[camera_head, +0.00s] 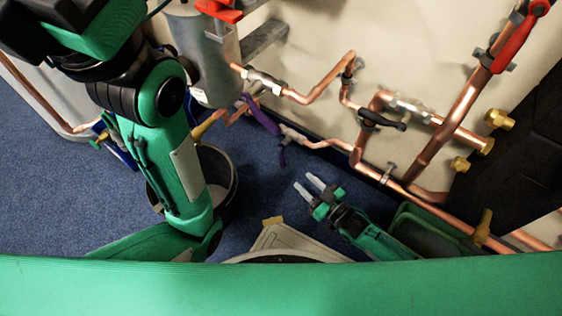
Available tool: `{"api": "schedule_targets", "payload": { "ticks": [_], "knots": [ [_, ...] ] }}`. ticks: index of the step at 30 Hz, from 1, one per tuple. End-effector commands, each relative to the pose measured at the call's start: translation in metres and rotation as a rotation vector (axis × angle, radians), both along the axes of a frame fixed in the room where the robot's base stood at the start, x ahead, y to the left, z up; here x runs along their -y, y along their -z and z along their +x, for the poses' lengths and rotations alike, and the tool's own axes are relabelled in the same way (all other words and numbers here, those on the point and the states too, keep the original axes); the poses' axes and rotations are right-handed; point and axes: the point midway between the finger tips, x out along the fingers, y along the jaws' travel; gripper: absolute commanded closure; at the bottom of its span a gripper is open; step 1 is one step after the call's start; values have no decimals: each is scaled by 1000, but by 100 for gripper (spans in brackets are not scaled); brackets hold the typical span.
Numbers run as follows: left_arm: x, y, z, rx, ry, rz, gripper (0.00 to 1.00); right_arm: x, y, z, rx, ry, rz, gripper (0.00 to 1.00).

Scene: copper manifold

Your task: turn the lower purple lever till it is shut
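Copper pipes line the wall, with a black-handled valve (381,121) and a red lever (520,38) at right. A grey cylinder (208,55) hangs above left. A dark bucket (220,172) stands behind my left arm. Blue floor (262,185) is open left of the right gripper.

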Motion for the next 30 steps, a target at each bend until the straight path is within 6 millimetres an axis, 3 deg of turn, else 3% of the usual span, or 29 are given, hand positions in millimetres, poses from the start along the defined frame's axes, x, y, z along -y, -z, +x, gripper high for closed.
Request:
{"api": "schedule_targets", "payload": {
  "ticks": [15, 21, 30],
  "knots": [
    [4, 41, -7, 13, 5, -20, 100, -69, 4, 74, 3, -2, 1, 63],
    [4, 45, -9, 17, 4, -20, 100, -80, 2, 86, 1, -2, 0, 63],
    [4, 44, -10, 16, 10, -27, 100, -83, 0, 89, 1, -2, 0, 63]
  ]
}}
